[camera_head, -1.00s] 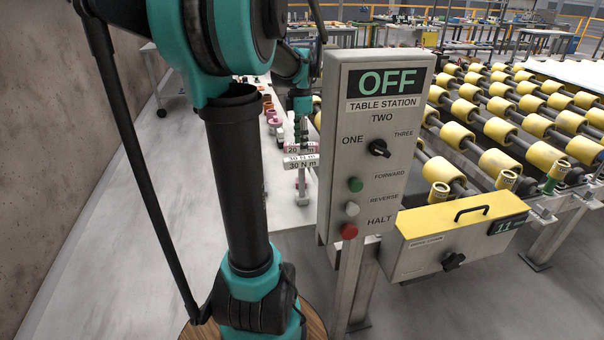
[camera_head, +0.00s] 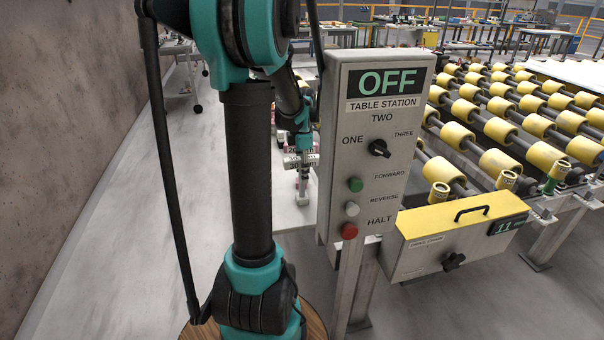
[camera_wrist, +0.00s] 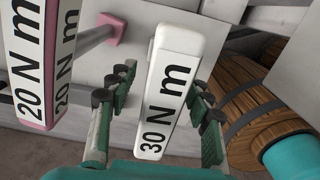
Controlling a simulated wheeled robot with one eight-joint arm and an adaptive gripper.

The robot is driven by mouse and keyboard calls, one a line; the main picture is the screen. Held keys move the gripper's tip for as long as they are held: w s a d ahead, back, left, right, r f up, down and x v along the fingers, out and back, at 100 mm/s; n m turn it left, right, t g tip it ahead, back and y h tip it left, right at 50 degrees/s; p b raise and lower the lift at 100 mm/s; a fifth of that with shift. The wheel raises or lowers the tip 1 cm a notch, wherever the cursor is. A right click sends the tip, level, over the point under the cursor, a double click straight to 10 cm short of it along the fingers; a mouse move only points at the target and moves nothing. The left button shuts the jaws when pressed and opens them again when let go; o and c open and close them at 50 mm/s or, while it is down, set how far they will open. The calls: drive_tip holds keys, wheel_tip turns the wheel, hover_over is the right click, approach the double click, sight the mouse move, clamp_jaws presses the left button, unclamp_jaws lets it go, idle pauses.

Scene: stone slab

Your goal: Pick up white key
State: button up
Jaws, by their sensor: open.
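The white key (camera_wrist: 166,90), a long bar labelled "30 N m", sticks out toward the camera in the middle of the wrist view. My gripper (camera_wrist: 160,86) is open, with one green-and-black finger on each side of the key. I cannot tell whether either finger touches it. In the head view my gripper (camera_head: 303,145) is beside the control panel, over the labelled keys. The white key (camera_head: 296,165) is small and partly covered there.
A pink-edged key (camera_wrist: 33,62) labelled "20 N m" is close on the left in the wrist view, with a pink-ended rod behind it. The grey control panel (camera_head: 350,215) reading "OFF" stands just right of my gripper in the head view. Yellow rollers (camera_head: 500,162) are farther right.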

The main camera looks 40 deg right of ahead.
clamp_jaws()
idle(0.3)
drive_tip(key=shift+r, duration=0.15)
idle(0.3)
